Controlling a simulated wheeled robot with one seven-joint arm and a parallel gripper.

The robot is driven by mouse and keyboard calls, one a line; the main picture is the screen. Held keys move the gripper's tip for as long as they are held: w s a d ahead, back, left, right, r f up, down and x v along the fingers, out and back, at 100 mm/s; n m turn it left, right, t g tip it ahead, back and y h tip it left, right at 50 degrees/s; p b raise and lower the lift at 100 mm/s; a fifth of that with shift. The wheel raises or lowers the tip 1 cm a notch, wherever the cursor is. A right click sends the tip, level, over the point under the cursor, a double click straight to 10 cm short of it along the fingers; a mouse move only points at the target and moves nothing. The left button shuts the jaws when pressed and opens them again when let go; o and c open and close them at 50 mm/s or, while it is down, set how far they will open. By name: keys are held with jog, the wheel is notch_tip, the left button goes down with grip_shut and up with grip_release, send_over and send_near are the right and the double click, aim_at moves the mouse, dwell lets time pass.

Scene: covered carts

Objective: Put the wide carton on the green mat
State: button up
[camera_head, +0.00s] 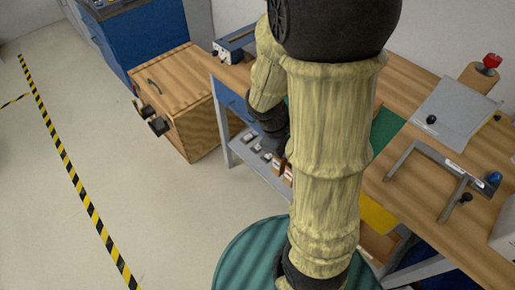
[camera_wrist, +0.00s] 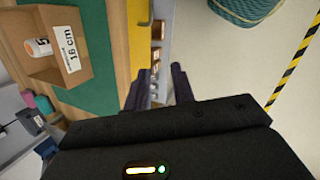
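My gripper (camera_wrist: 158,80) is open and empty in the wrist view, its two dark fingers apart, pointing toward the shelf. Small brown cartons (camera_wrist: 158,31) with pale faces stand in a row there; they also show on the lower shelf in the head view (camera_head: 277,164), partly hidden by my arm. I cannot tell which is the wide carton. The green mat (camera_wrist: 93,45) lies on the wooden tabletop; part shows in the head view (camera_head: 386,131) behind my arm. A brown open box (camera_wrist: 73,20) with a "16 cm" label stands at the mat's edge, holding a white-and-orange roll.
The wooden tabletop (camera_head: 480,235) is above the grey shelf (camera_head: 245,152). A yellow strip (camera_wrist: 138,30) lies along its edge. A grey metal frame (camera_head: 405,158) stands on top at right. A wooden cabinet (camera_head: 195,125) stands left. The floor (camera_head: 140,215) is open at left.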

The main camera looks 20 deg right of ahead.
jog(key=a+r+m+t+y, duration=0.2)
jog(key=a+m+y, duration=0.2)
jog(key=a+m, duration=0.3)
jog(key=shift+a+r+t, duration=0.3)
jog(key=shift+a+r, duration=0.1)
jog(key=shift+a, duration=0.55)
jog(key=shift+s, duration=0.1)
jog(key=p+v, duration=0.2)
jog(key=w+p+v, duration=0.1)
jog(key=p+v, duration=0.1)
jog(key=shift+r+p, duration=0.4)
jog(key=shift+r, duration=0.05)
